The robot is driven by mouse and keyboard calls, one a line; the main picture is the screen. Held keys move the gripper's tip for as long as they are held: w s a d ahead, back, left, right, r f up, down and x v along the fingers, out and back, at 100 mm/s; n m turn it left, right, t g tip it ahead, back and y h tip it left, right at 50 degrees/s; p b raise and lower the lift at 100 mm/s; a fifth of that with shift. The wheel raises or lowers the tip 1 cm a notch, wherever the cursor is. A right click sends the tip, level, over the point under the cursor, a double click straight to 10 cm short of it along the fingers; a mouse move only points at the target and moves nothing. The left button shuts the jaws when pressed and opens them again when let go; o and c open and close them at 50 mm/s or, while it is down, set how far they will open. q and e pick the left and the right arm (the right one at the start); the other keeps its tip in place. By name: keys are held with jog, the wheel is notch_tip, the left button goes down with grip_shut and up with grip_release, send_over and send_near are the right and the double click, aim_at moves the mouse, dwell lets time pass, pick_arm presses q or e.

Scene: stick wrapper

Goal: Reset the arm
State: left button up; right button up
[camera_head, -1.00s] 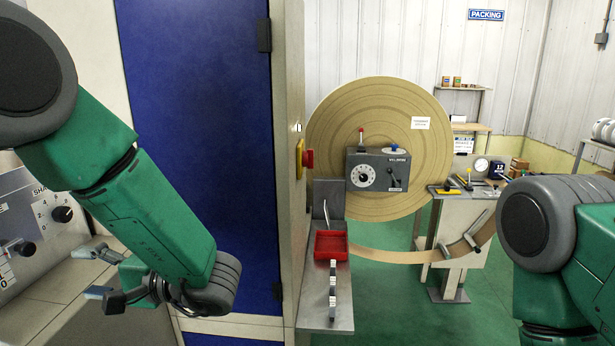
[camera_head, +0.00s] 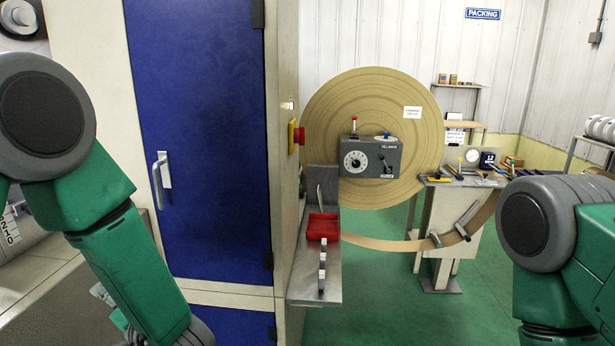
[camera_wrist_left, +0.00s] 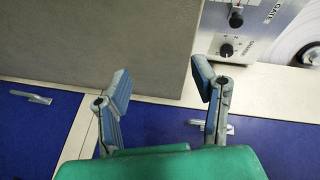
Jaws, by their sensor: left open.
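My left arm comes in from the left in the head view and reaches down past the lower edge. The fingers are in front of a blue cabinet door and a pale machine frame. My right arm shows at the right edge of the head view, but its gripper is out of view.
A tall blue door (camera_head: 205,130) with a handle stands close to my left arm. A shelf (camera_head: 318,280) holds a red tray (camera_head: 323,227). A large brown roll (camera_head: 330,110) and a grey control box (camera_head: 369,158) are behind. Green floor (camera_head: 400,315) is clear at centre right.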

pick_arm(q)
jog(key=s+d+f+h+b, duration=0.2)
jog(key=s+f+h+b, duration=0.1)
jog(key=f, duration=0.6)
jog(key=s+d+f+h+b, duration=0.2)
jog(key=s+f+h, duration=0.1)
jog(key=f, duration=0.6)
jog(key=s+d+f+h+b, duration=0.3)
jog(key=f, duration=0.6)
jog(key=s+f+n+g+h+b, duration=0.1)
jog(key=s+f+g, duration=0.1)
jog(key=s, duration=0.5)
jog(key=s+d+f+g+h+b, duration=0.1)
jog(key=s+f+g+h+b, duration=0.1)
jog(key=s+f, duration=0.3)
jog(key=s+f+n+g+h+b, duration=0.1)
jog(key=s+f+g+h+b, duration=0.1)
jog(key=s, duration=0.7)
notch_tip(320, 180, down, 2)
jog(key=shift+d+f+n+g, duration=0.15)
jog(key=shift+f+n+g, duration=0.15)
jog(key=shift+g, duration=0.5)
jog(key=shift+s+d, duration=0.1)
